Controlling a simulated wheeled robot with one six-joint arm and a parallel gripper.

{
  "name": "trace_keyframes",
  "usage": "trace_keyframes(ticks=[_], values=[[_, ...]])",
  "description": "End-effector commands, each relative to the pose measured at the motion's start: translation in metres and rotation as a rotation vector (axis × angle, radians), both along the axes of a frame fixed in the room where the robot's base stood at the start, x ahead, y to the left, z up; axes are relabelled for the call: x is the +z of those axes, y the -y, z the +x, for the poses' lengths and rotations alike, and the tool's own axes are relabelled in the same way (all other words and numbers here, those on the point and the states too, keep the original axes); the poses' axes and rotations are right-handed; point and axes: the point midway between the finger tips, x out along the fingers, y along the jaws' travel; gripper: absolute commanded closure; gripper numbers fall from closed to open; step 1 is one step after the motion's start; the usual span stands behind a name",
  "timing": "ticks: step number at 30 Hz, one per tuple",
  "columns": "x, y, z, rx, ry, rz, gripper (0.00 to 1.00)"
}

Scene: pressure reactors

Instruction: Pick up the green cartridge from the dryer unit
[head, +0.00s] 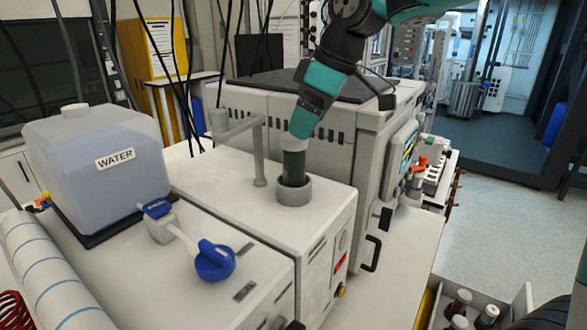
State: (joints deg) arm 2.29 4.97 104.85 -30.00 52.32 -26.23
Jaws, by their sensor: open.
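The green cartridge (293,166) is a dark green cylinder with a pale, whitish top. It stands upright in a grey ring-shaped holder (293,192) on top of the white dryer unit (235,190). My gripper (302,122), black with teal parts, reaches down from above. Its teal fingertip is right at the cartridge's top, overlapping it in the picture. I cannot tell whether it touches the cartridge. The far finger is hidden. The gripper is open.
A grey bent pipe (252,130) rises just left of the cartridge. A water tank (98,165) and a blue-knobbed valve (213,260) stand further left. A larger white machine (345,140) stands close behind. A crate with several bottles (487,317) is at lower right.

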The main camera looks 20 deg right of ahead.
Motion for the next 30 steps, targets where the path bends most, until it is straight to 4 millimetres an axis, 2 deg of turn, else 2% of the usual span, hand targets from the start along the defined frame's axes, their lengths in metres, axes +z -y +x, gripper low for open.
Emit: trace_keyframes(ticks=[8,16,24,26,30], values=[[-0.019,-0.009,0.004,0.000,-0.004,0.000,0.17],[-0.053,-0.023,0.013,0.000,-0.002,-0.001,0.17],[-0.058,-0.023,0.014,-0.002,0.001,-0.001,0.17],[-0.058,-0.023,0.014,-0.002,0.001,-0.001,0.29],[-0.058,-0.023,0.014,-0.002,0.001,-0.001,0.61]])
